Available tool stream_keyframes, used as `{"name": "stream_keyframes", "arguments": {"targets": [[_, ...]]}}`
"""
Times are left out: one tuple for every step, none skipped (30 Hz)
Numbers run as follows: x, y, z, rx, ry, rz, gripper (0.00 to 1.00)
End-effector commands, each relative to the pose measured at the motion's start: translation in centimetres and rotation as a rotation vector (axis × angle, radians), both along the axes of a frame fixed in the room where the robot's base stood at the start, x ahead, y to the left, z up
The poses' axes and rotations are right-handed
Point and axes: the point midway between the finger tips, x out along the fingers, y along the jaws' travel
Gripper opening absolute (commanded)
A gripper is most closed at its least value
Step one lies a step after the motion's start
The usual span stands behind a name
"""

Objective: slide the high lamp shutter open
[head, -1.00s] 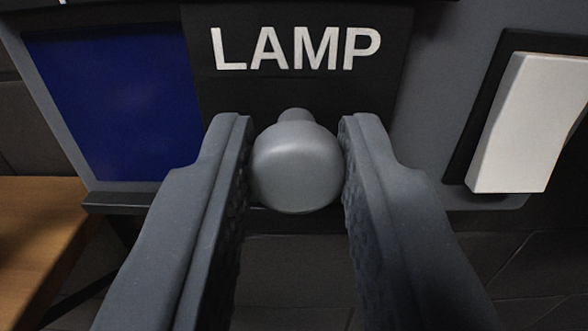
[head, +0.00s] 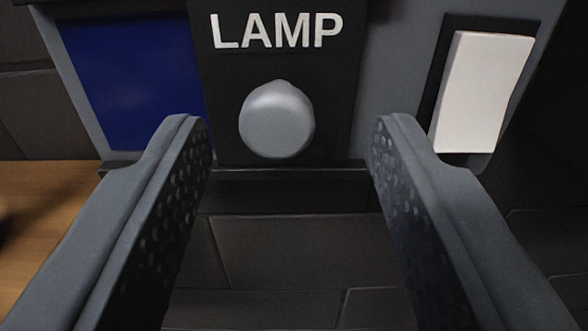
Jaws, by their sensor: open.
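The dark lamp shutter (head: 230,80) carries white letters reading LAMP and a round grey knob (head: 277,120). It sits on a grey panel (head: 385,90), with a blue area (head: 130,85) showing to its left. My gripper (head: 282,125) is open, its two fingers wide apart to the left and right of the knob. Neither finger touches the knob. The knob shows whole between the fingers, toward their far ends.
A white rocker switch (head: 480,92) in a black frame stands on the panel to the right, close to my right finger. A dark ledge (head: 290,174) runs along the panel's lower edge. A wooden surface (head: 45,215) lies at the lower left, and a dark tiled wall (head: 270,250) is below.

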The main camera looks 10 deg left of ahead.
Motion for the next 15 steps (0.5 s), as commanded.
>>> {"name": "stream_keyframes", "arguments": {"targets": [[-0.7, -0.1, -0.2, 0.000, 0.001, 0.000, 0.45], [-1.1, -0.2, -0.1, 0.000, 0.000, 0.000, 0.45], [-1.6, -0.2, -0.1, 0.000, 0.000, 0.000, 0.45], [-2.0, -0.3, 0.0, 0.000, -0.001, 0.000, 0.45], [-2.3, -0.3, -0.1, 0.000, -0.001, 0.000, 0.45], [-2.8, -0.4, -0.1, 0.000, -0.001, 0.000, 0.45], [-3.1, -0.5, -0.1, 0.000, 0.000, 0.001, 0.45], [-3.5, -0.5, -0.2, 0.000, 0.001, 0.001, 0.45], [-4.0, -0.6, -0.2, 0.000, 0.001, 0.001, 0.45], [-4.4, -0.7, -0.2, 0.000, 0.001, 0.001, 0.45], [-4.8, -0.7, -0.2, 0.000, 0.001, 0.001, 0.45], [-5.4, -0.8, -0.2, 0.000, 0.001, 0.001, 0.45], [-5.7, -0.8, -0.2, 0.000, 0.001, 0.001, 0.45], [-6.1, -0.9, -0.2, 0.000, 0.001, 0.001, 0.45], [-6.7, -1.0, -0.2, 0.000, 0.001, 0.001, 0.45]]}}
